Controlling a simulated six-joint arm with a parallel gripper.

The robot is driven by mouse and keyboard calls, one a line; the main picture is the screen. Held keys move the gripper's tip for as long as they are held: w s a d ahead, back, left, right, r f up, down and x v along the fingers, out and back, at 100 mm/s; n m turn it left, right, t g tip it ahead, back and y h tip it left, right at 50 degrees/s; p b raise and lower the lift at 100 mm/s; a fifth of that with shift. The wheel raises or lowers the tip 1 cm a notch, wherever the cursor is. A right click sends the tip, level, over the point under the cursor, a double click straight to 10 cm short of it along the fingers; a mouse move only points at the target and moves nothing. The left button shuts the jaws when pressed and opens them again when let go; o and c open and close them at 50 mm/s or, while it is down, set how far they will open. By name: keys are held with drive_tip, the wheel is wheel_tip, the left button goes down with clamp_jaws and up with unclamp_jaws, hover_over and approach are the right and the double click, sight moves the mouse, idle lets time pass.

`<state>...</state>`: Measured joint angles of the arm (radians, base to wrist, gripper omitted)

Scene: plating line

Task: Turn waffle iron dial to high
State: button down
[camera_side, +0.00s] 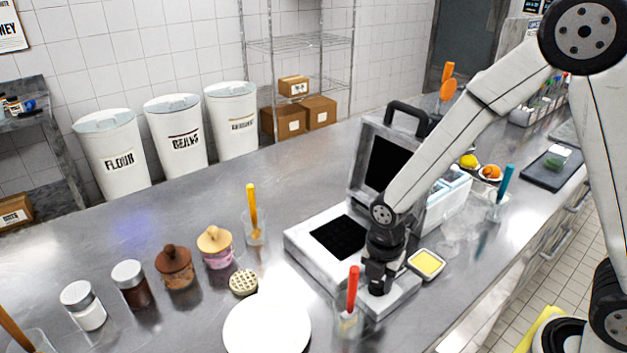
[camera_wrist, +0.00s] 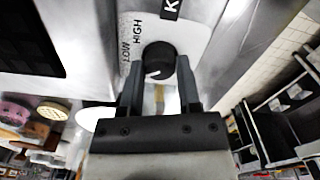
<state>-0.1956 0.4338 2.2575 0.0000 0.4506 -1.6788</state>
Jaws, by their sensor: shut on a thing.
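The waffle iron (camera_side: 309,247) stands on the counter with its lid (camera_side: 367,125) raised and its black plate showing. In the wrist view its black dial (camera_wrist: 158,57) sits on a white panel marked LOW and HIGH. A small light mark shows on the dial's lower part, on the side away from the HIGH label. My gripper (camera_side: 377,288) is down at the front right of the iron. In the wrist view my gripper (camera_wrist: 159,72) has its fingers on both sides of the dial, shut on it. In the side view my gripper hides the dial.
A cup with a red-handled tool (camera_side: 352,290) stands close to my gripper. A yellow-filled dish (camera_side: 426,263) lies to its right. A white plate (camera_side: 267,328) and a round waffle (camera_side: 243,282) lie front left.

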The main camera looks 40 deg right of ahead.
drive_tip(key=m, duration=0.4)
drive_tip(key=shift+m, duration=0.3)
drive_tip(key=m, duration=0.4)
drive_tip(key=shift+m, duration=0.3)
drive_tip(key=m, duration=0.4)
drive_tip(key=shift+m, duration=0.3)
drive_tip(key=m, duration=0.4)
drive_tip(key=shift+m, duration=0.3)
drive_tip(key=shift+c, duration=1.5)
unclamp_jaws()
drive_tip(key=shift+r, duration=0.1)
